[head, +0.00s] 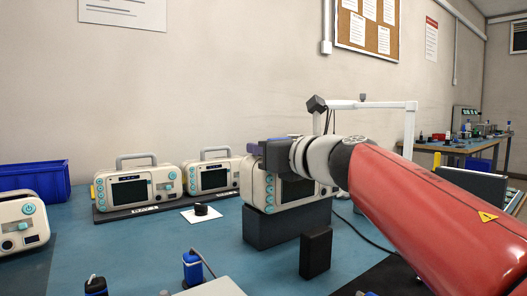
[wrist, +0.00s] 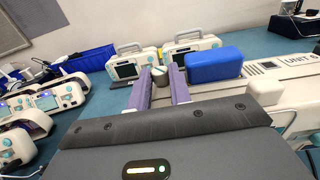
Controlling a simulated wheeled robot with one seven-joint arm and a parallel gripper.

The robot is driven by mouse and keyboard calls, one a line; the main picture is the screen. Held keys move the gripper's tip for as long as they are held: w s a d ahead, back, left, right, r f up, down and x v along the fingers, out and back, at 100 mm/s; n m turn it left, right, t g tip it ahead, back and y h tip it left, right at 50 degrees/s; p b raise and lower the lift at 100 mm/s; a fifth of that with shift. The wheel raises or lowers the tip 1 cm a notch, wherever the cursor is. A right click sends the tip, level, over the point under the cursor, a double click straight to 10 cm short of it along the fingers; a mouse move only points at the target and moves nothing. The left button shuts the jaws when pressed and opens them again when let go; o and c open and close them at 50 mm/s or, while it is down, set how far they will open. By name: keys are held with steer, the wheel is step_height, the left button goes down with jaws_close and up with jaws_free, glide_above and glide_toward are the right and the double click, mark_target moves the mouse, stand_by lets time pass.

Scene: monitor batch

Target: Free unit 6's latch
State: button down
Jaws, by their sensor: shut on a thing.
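Unit 6 (head: 292,192) is a cream device with teal buttons and a dark screen, standing on a dark grey block in the head view. Its top, marked UNIT 6 (wrist: 297,61), shows at the right of the wrist view, with a blue block (wrist: 214,65) near its left end. My gripper (wrist: 160,82) is at the unit's top, its two purple fingers close together. A small pale piece (wrist: 159,72), which looks like the latch, shows between the fingers. My gripper and arm hide part of the unit in the head view.
Two similar units (head: 138,187) stand on a dark rack at the back left, and another (head: 22,224) is at the far left by a blue bin (head: 34,181). A black upright box (head: 316,252) stands in front of unit 6. A black puck (head: 201,210) lies on a white card.

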steer(key=c, duration=1.6)
jaws_free()
steer(key=shift+o, duration=0.2)
steer(key=v, duration=0.7)
steer(key=shift+s+d, duration=0.25)
steer(key=shift+s, duration=0.05)
